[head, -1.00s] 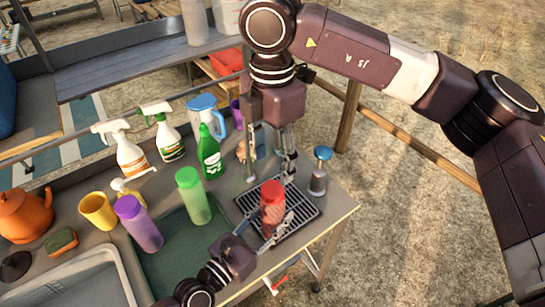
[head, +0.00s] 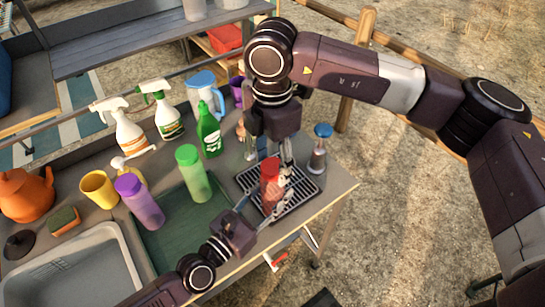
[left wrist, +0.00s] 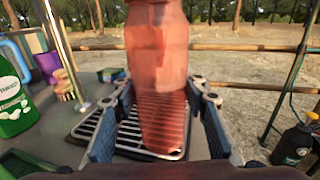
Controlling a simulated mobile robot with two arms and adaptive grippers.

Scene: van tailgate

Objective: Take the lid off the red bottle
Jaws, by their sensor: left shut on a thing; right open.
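The red bottle (head: 270,188) is upright over the black drying rack (head: 304,195) at the right end of the counter. In the left wrist view the bottle (left wrist: 158,85) stands between my left fingers, and its top is cut off by the frame. My left gripper (head: 268,212) is shut on the bottle's body from the front. My right gripper (head: 278,162) is open and points down close by the bottle's top. Its fingers partly hide the lid there, and I cannot tell whether they touch it.
A blue-topped bottle (head: 319,148) stands right of the rack. A green detergent bottle (head: 208,130) and spray bottles (head: 128,132) line the back.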

